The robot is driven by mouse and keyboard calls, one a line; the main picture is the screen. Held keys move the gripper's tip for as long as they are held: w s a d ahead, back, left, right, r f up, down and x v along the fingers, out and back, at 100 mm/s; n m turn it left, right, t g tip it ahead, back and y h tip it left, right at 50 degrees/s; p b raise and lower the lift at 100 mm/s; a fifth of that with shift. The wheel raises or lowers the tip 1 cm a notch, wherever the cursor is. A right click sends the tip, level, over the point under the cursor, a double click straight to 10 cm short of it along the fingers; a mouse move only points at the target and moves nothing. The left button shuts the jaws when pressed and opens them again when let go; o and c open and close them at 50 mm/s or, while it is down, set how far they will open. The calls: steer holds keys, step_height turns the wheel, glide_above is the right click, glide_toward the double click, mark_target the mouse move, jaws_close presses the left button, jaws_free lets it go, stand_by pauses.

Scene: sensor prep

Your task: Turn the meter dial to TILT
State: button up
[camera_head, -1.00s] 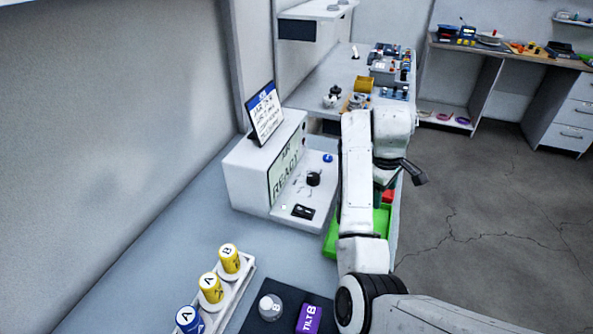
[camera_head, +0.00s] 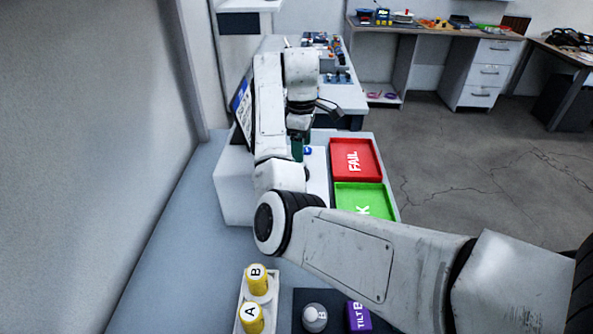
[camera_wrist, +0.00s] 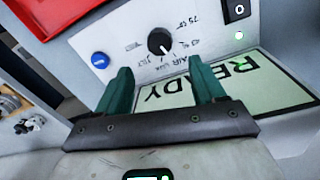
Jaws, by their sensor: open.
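The white meter box (camera_head: 234,190) stands on the bench, largely behind my arm in the head view. In the wrist view its black dial (camera_wrist: 160,42) shows upside down, with a white pointer mark aimed toward the picture's lower right, near the AIR label. The screen (camera_wrist: 225,85) reads READY. My gripper (camera_wrist: 162,78) is open and empty, its two green fingers over the panel on either side below the dial, apart from it. It also shows in the head view (camera_head: 298,148).
A blue button (camera_wrist: 100,59) and a black switch (camera_wrist: 237,10) flank the dial. Red FAIL tray (camera_head: 374,174) and green tray (camera_head: 385,210) lie right of the meter.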

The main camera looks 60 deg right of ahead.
mark_target(302, 168)
steer(key=f, duration=0.4)
steer(key=f+b, duration=0.1)
steer(key=f, duration=0.3)
steer(key=shift+d+f, duration=0.2)
steer(key=shift+f, duration=0.1)
steer(key=shift+c, duration=0.2)
steer(key=c, duration=1)
steer(key=shift+r, duration=0.1)
